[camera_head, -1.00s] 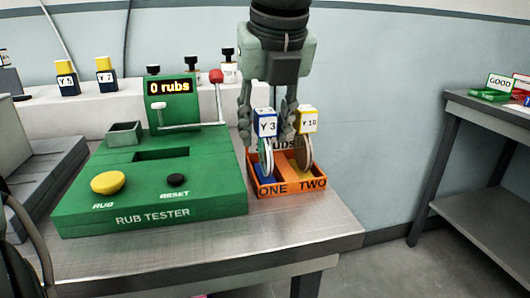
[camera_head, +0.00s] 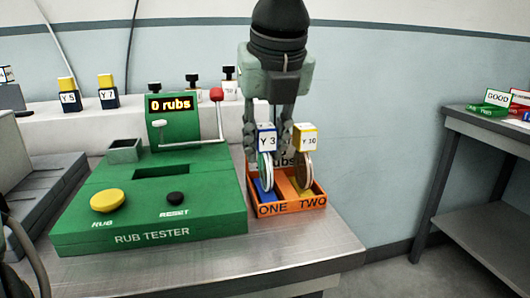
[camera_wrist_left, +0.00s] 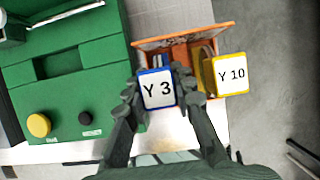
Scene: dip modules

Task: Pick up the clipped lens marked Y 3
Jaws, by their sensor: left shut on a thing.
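The clipped lens marked Y 3 (camera_head: 266,140) has a white block with a blue edge and a round disc below it. It stands in the compartment marked ONE of the orange tray (camera_head: 291,208). My left gripper (camera_head: 278,138) comes down from above and is shut on the Y 3 block. In the left wrist view its fingers (camera_wrist_left: 158,90) lie on both sides of the Y 3 block (camera_wrist_left: 157,88). The lens marked Y 10 (camera_head: 305,140), with a yellow edge, stands in compartment TWO, close beside the right finger. My right gripper is not in view.
The green rub tester (camera_head: 150,205), showing 0 rubs, stands just left of the tray. Blocks Y 5 (camera_head: 68,98) and Y 7 (camera_head: 108,96) stand on a white ledge behind. A second table (camera_head: 480,130) with a green GOOD tray is at right.

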